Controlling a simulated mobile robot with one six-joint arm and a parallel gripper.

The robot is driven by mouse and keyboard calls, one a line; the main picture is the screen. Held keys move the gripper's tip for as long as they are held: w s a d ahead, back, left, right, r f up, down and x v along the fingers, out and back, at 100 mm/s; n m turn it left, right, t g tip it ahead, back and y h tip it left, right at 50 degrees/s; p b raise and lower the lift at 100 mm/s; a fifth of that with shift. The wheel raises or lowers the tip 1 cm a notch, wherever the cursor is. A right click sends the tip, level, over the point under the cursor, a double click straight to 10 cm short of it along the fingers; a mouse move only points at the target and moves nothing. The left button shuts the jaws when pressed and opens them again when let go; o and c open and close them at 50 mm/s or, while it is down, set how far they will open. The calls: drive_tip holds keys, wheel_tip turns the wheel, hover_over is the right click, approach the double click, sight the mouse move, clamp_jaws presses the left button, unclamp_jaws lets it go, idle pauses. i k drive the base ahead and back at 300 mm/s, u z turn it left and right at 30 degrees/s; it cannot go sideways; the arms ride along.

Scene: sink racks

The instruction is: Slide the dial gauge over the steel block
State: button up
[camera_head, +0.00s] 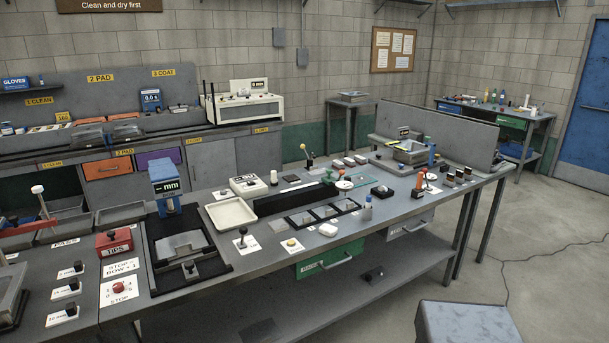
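My gripper is not in view. A blue upright device with a dark display reading "mm" (165,186) stands at the back of a black tray on the left part of the near bench. A steel-grey block-like piece (180,243) lies in that black tray, in front of the device. A small white round dial-like piece (344,185) stands near the middle of the bench, by a green knob. I cannot tell for certain which of these is the dial gauge or the steel block.
The near bench (262,258) is crowded. It holds a cream tray (231,214), a red box (114,242), a red button (118,287) and several small knobs on white cards. A grey-blue box-like top (465,322) stands at the bottom right. Open floor (555,250) lies to the right.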

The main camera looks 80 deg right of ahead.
sight(345, 185)
drive_tip(key=u, duration=0.7)
drive_tip(key=k, duration=2.55)
drive_tip(key=z, duration=0.65)
